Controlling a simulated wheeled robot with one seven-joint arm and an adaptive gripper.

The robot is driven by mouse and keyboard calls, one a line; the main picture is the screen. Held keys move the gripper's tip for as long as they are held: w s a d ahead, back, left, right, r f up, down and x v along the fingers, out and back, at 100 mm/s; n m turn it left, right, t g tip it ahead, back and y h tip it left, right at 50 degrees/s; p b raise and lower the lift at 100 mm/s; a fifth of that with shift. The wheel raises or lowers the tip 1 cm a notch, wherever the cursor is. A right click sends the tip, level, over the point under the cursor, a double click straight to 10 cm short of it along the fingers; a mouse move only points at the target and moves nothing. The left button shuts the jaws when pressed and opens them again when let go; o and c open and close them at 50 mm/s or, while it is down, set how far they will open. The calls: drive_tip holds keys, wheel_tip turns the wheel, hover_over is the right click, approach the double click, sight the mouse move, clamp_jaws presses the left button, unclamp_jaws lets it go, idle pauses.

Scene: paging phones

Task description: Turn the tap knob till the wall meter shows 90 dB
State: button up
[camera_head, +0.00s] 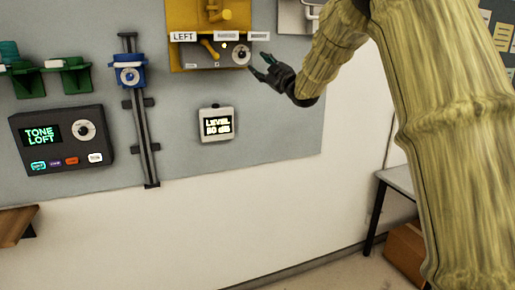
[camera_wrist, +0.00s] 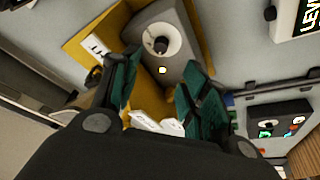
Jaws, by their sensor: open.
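The wall meter (camera_head: 217,125) is a small pale box with a dark screen reading "LEVEL" and a dB figure. Its first digit is hard to read. A round white dial with a dark centre knob (camera_head: 241,55) sits at the right of a grey box on a yellow panel; I take it for the tap knob. In the wrist view, this knob (camera_wrist: 161,44) lies ahead of my fingertips. My gripper (camera_head: 260,66) is open, just right of and below the dial, apart from it. Its green-padded fingers (camera_wrist: 163,65) hold nothing. The meter is partly cut off in the wrist view.
A yellow lever (camera_head: 209,47) and white labels (camera_head: 227,36) are close left of and above the dial. A blue slider on a dark rail (camera_head: 130,77) and a tone box (camera_head: 62,138) are further left. The wall below the meter is clear.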

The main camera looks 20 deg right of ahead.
wheel_tip(320, 180, down, 28)
drive_tip(key=s+a+m+g+h, duration=0.1)
drive_tip(key=a+m+g+h, duration=0.1)
drive_tip(key=m+g, duration=0.1)
drive_tip(key=shift+s+r+m+h, duration=0.2)
drive_tip(key=shift+s+m+h, duration=0.2)
drive_tip(key=shift+m, duration=0.3)
idle(0.3)
